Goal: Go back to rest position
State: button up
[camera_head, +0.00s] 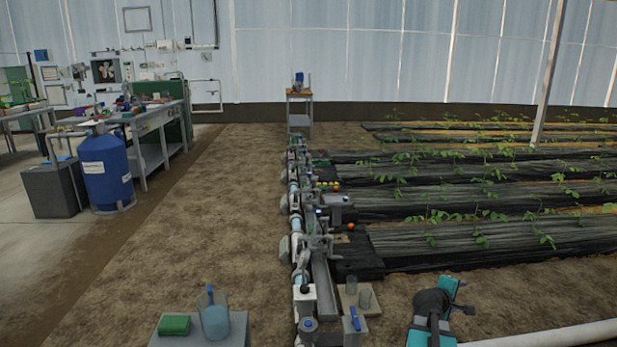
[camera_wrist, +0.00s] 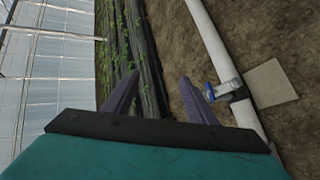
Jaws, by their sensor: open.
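My gripper shows in the wrist view (camera_wrist: 158,100), with its two dark purple fingers spread apart and nothing between them. The wrist view is turned sideways, with the plant beds and the greenhouse wall on its left. My teal and black arm (camera_head: 435,310) is at the lower right of the head view, over bare soil near a white pipe. The fingertips cannot be made out in the head view. The gripper appears to touch nothing.
A white pipe (camera_wrist: 208,40) with a blue-handled valve (camera_wrist: 225,90) crosses the wrist view beside a pale square slab (camera_wrist: 271,83). In the head view, a pipe skid with valves (camera_head: 318,250) runs up the middle. A grey stand holds a jug (camera_head: 214,318) and green sponge (camera_head: 174,324). Bare soil (camera_head: 180,220) lies left.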

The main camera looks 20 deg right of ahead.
jog(key=w+a+f+n+y+p, duration=0.15)
jog(key=a+f+p, duration=0.3)
jog(key=a, duration=0.65)
jog(key=w+a+f+g+y+p, duration=0.1)
jog(key=w+a+f+y+p, duration=0.25)
jog(key=a, duration=0.65)
jog(key=a+f+y+p, duration=0.1)
jog(key=a+f+p, duration=0.45)
jog(key=a, duration=0.55)
jog(key=s+a+f+m+g+y+p, duration=0.2)
jog(key=s+a+m+g+y+p, duration=0.1)
jog(key=s+a, duration=0.9)
jog(key=s+a+f+m+g+y+p, duration=0.3)
jog(key=s+a+g+p, duration=0.2)
jog(key=s+a, duration=0.8)
jog(key=shift+s+f+p, duration=0.2)
jog(key=shift+s+p, duration=0.15)
jog(key=shift+s, duration=0.6)
